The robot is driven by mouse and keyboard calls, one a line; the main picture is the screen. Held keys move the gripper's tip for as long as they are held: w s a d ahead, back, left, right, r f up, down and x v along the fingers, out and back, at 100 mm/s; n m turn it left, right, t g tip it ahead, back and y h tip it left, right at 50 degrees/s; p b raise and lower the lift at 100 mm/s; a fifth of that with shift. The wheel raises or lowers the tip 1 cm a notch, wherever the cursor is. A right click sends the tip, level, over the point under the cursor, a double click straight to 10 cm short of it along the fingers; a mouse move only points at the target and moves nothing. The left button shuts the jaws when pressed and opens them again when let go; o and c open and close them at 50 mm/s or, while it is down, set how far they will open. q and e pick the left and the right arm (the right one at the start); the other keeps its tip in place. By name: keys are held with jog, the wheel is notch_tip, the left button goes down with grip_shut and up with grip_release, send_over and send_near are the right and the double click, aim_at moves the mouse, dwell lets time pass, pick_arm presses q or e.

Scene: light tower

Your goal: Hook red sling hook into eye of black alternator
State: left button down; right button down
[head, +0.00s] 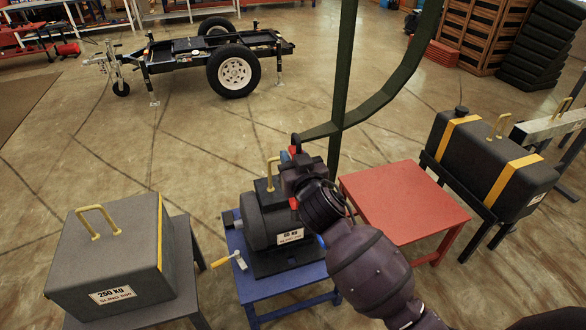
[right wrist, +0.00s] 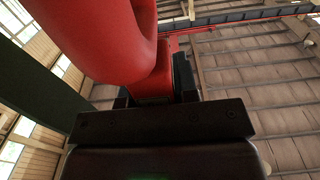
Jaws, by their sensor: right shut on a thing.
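The black alternator (head: 262,218) with an 85 kg-style label stands on a blue table (head: 262,285). Its yellow eye (head: 269,174) rises from its top. My right gripper (head: 297,176) is just right of the eye and shut on the red sling hook (head: 294,203). Only small red parts of the hook show there, above and below the gripper. In the right wrist view the red hook (right wrist: 110,40) looms large above the dark jaws (right wrist: 160,120). I cannot tell whether the hook's tip is through the eye. My left gripper is not in view.
A dark green crane post and arm (head: 345,80) rise just behind the gripper. A grey 250 kg block (head: 110,255) stands left, an empty red table (head: 402,200) right, and a black tank with yellow straps (head: 485,165) farther right. A trailer (head: 205,60) stands behind on open floor.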

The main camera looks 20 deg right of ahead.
jog(key=shift+r, duration=0.55)
